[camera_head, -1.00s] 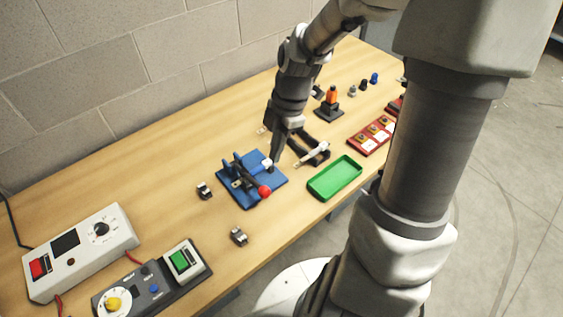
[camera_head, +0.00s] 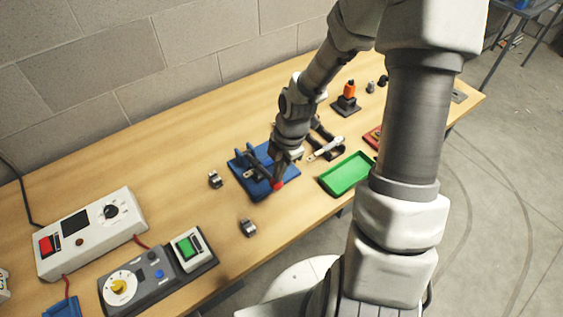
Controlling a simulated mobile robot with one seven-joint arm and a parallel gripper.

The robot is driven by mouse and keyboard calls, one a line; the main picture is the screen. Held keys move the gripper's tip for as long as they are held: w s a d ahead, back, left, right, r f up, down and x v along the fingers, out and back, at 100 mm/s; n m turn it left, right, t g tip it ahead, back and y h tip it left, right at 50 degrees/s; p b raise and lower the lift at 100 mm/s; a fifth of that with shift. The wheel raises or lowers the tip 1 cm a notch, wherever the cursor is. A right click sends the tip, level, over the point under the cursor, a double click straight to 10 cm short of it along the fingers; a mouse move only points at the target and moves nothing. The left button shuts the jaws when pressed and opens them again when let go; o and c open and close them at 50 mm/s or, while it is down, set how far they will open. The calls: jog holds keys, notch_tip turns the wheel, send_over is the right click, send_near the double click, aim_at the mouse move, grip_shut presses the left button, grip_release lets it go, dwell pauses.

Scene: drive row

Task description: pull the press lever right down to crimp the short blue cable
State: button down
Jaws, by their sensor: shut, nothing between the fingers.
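The blue press (camera_head: 242,168) stands on the bench, left of the green tray. Its dark lever slopes low toward the bench's front edge and ends in a red knob (camera_head: 279,186). My gripper (camera_head: 276,177) points down over the press, with its fingers shut and empty just above the knob. They overlap the knob in the picture; I cannot tell whether they touch it. My gripper hides part of the lever and the press's right side. I cannot make out the short blue cable.
The green tray (camera_head: 325,184) is to the right, with a dark holder (camera_head: 325,135) behind it. Small metal clips (camera_head: 215,180) and (camera_head: 248,228) lie left and in front of the press.

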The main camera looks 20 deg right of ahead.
jog(key=shift+f, duration=0.3)
